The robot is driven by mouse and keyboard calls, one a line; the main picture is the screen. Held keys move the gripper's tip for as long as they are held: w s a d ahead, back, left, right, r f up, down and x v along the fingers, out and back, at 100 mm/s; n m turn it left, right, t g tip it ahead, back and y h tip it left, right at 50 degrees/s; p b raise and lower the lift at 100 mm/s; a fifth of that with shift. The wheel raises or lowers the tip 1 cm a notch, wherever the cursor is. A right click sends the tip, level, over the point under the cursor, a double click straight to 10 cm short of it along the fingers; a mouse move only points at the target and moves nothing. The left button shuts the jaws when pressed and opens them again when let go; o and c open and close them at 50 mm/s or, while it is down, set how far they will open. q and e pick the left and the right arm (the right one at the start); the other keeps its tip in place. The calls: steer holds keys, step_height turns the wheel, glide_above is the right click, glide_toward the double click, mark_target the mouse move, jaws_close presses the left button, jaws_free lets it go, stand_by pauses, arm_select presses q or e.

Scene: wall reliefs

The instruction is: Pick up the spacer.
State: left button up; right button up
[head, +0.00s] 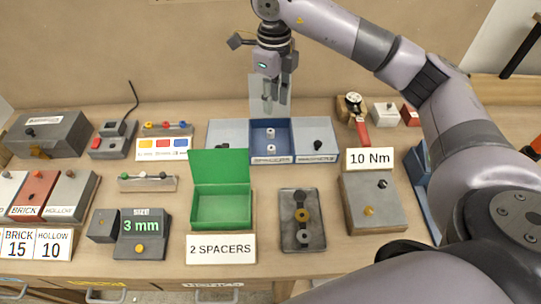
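A blue bin (257,136) stands at the back middle of the bench, with its middle compartment open. Two small white ring-like pieces, seemingly spacers, sit in that compartment, a rear one (270,131) and a front one (272,149). My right gripper (275,101) points down above the back of the open compartment, apart from the pieces. Its fingers look spread with nothing between them. A pale upright panel (256,88) stands behind the fingers. My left gripper is not in view.
An open green box (221,209) stands in front, with a sign (221,249) reading "2 SPACERS". A display (141,226) reads "3 mm". A grey plate with posts (302,234) and a "10 Nm" block (372,212) stand right.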

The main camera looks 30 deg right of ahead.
steer(key=f, duration=0.1)
steer(key=p, duration=0.4)
glide_above(272, 148)
steer(key=f, duration=1.1)
steer(key=shift+s+f, duration=0.2)
steer(key=shift+s, duration=0.05)
steer(key=shift+f, duration=0.4)
steer(key=f+p, duration=0.1)
steer(key=f, duration=0.2)
steer(key=f+p, duration=0.1)
steer(key=shift+w+f+p, duration=0.25)
steer(key=shift+p, duration=0.05)
steer(key=shift+f, duration=0.15)
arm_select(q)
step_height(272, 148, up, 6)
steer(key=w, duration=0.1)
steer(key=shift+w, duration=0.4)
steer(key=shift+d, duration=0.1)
arm_select(e)
steer(key=shift+c, duration=0.6)
steer(key=c, duration=0.4)
